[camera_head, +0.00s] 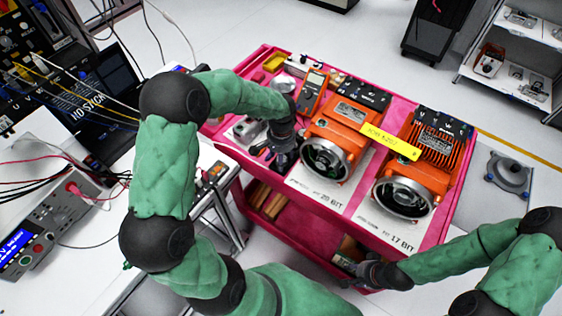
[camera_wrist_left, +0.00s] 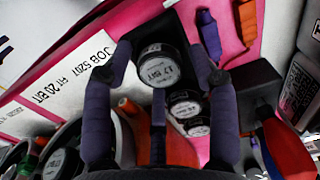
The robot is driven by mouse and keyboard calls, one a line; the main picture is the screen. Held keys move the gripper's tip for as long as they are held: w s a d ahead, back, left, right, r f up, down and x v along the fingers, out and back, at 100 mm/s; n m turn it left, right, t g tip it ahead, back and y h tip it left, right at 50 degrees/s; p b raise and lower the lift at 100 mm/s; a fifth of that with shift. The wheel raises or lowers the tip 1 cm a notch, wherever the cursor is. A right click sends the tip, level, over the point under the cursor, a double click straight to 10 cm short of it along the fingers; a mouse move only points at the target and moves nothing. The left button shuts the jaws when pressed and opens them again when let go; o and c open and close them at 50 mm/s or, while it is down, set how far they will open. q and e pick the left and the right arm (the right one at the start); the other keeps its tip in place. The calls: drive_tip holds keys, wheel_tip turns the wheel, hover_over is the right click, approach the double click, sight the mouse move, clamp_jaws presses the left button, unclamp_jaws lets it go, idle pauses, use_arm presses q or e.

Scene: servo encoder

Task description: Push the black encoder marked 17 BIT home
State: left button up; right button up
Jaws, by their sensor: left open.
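The black round encoder marked 17 BIT (camera_wrist_left: 158,66) shows in the left wrist view, its label facing the camera. My left gripper (camera_wrist_left: 160,52) is open, with one finger on each side of the encoder; whether they touch it is unclear. In the head view my left gripper (camera_head: 283,148) is low over the pink cart's left part, and I cannot pick out the encoder there. An orange motor (camera_head: 408,180) with an open round front stands behind the FIT 17 BIT label (camera_head: 388,226). My right gripper (camera_head: 368,275) is by the cart's front edge, its fingers unclear.
A second orange motor (camera_head: 333,150) stands behind the FIT 20 BIT label (camera_head: 318,195), right of my left gripper. A yellow tag (camera_head: 390,142) spans between the motors. Two smaller black round parts (camera_wrist_left: 187,110) lie beside the encoder. A multimeter (camera_head: 312,90) stands behind.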

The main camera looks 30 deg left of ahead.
use_arm(q)
clamp_jaws()
drive_tip(key=shift+r+p, duration=2.6)
drive_tip(key=shift+r, duration=0.95)
drive_tip(key=shift+f, duration=0.1)
